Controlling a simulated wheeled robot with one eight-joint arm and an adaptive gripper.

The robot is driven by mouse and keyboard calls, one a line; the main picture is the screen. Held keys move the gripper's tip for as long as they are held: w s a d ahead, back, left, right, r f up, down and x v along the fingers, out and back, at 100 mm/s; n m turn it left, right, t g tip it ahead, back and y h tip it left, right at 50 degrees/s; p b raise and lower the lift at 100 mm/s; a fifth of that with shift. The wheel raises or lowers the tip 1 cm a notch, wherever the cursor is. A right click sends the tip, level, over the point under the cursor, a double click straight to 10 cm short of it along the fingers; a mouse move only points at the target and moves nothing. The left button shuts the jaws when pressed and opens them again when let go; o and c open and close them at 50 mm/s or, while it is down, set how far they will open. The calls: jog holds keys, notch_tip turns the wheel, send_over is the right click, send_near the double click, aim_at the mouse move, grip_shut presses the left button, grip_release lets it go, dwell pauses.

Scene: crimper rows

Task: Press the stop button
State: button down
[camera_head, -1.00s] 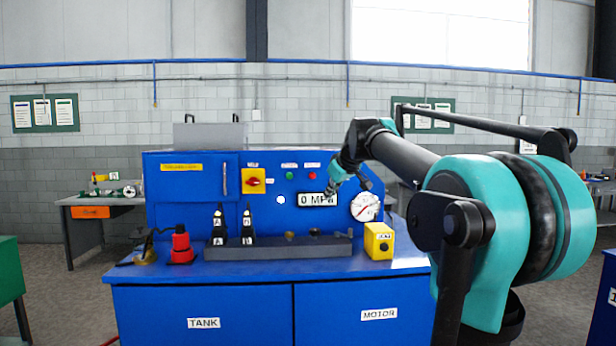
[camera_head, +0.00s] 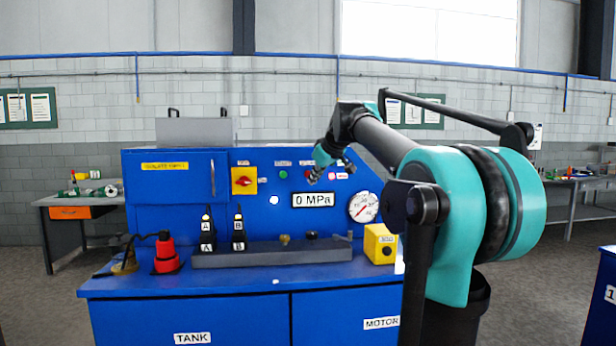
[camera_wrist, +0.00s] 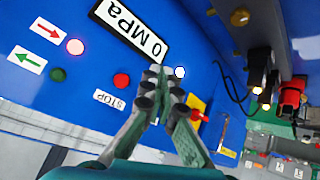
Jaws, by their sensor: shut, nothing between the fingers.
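The stop button is a red round button (camera_wrist: 121,80) beside a white STOP label (camera_wrist: 108,99) on the blue panel in the wrist view. In the head view the red button (camera_head: 308,174) sits on the upper panel, close to my gripper's tip. My gripper (camera_wrist: 160,73) is shut and empty. In the wrist view its fingertips appear to the right of the red button, between it and a small white round spot (camera_wrist: 180,72). In the head view my gripper (camera_head: 314,179) is just above the 0 MPa display (camera_head: 313,200). I cannot tell the gap to the panel.
A green button (camera_head: 283,174) is left of the red one. A pink lamp (camera_head: 343,176), a gauge (camera_head: 363,207) and a red-on-yellow rotary switch (camera_head: 244,181) share the panel. A dark block (camera_head: 285,253) and yellow box (camera_head: 380,243) stand on the ledge below.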

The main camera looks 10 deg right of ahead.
jog(key=w, duration=0.7)
jog(key=shift+w, duration=0.35)
jog(key=shift+w, duration=0.1)
dwell(1.1)
jog(key=shift+w, duration=0.3)
jog(key=shift+w, duration=0.5)
dwell(0.8)
dwell(0.3)
jog(key=shift+s, duration=0.95)
jog(key=s, duration=0.5)
